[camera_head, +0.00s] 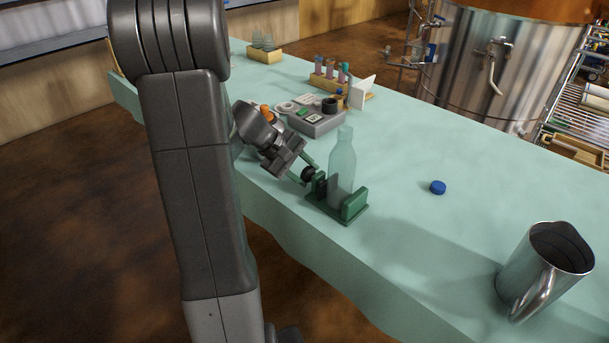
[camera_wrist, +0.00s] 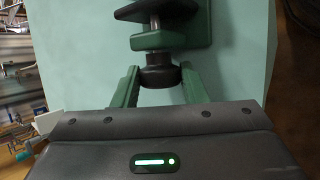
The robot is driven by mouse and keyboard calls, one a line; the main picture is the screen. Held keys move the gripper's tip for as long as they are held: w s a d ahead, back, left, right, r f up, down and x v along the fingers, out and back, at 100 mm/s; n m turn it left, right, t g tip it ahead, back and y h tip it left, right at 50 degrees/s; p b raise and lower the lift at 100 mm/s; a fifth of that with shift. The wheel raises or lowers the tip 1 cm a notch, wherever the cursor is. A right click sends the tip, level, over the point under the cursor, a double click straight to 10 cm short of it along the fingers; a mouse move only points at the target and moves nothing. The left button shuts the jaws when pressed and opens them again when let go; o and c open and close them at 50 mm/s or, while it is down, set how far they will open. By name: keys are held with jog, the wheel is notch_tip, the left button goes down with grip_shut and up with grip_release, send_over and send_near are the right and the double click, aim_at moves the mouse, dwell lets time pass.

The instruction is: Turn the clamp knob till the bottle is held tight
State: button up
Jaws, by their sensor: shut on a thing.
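A clear greenish bottle (camera_head: 342,165) stands upright in a green clamp (camera_head: 354,206) on the table. The clamp's black knob (camera_head: 308,174) is on its left side; it also shows in the wrist view (camera_wrist: 160,76), at the end of a metal screw (camera_wrist: 155,41). My gripper (camera_head: 305,172) reaches the knob from the left. In the wrist view my gripper (camera_wrist: 158,88) has its two green fingers on either side of the knob, shut on it. The bottle is not visible in the wrist view. I cannot tell whether the jaw touches the bottle.
A blue cap (camera_head: 438,187) lies right of the clamp. A metal pitcher (camera_head: 545,270) stands near the front right. A grey tray (camera_head: 315,120) with small items and a rack of tubes (camera_head: 330,78) stand behind. The table between cap and pitcher is clear.

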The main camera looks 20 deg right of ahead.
dwell(0.3)
jog(key=o, duration=1)
jog(key=shift+r+p, duration=0.2)
jog(key=shift+p, duration=0.45)
